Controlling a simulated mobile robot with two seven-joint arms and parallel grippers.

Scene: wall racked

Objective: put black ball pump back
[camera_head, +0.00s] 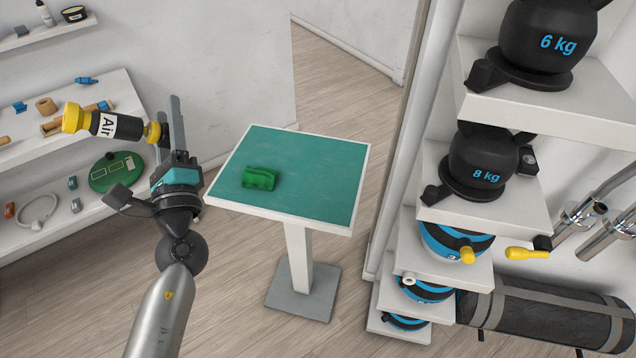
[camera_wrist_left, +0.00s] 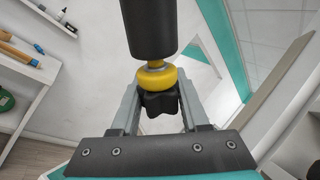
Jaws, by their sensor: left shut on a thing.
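The black ball pump (camera_head: 106,124) has a yellow end, a white "Air" label and a yellow collar. My left gripper (camera_head: 170,122) is shut on the dark knob at its right end and holds it in the air, lying roughly sideways, in front of the left wall shelves. In the left wrist view, the pump's black body (camera_wrist_left: 150,28) points away from the fingers. Its yellow collar sits just beyond the black knob, which is between the fingers (camera_wrist_left: 158,100). My right gripper is not in view.
A small green-topped table (camera_head: 310,170) bears a green block (camera_head: 259,178). Left wall shelves (camera_head: 120,92) hold small items and a green disc (camera_head: 112,171). A rack (camera_head: 560,103) with kettlebells, including 8 kg (camera_head: 484,158), stands right. A rolled mat (camera_head: 545,312) lies low right.

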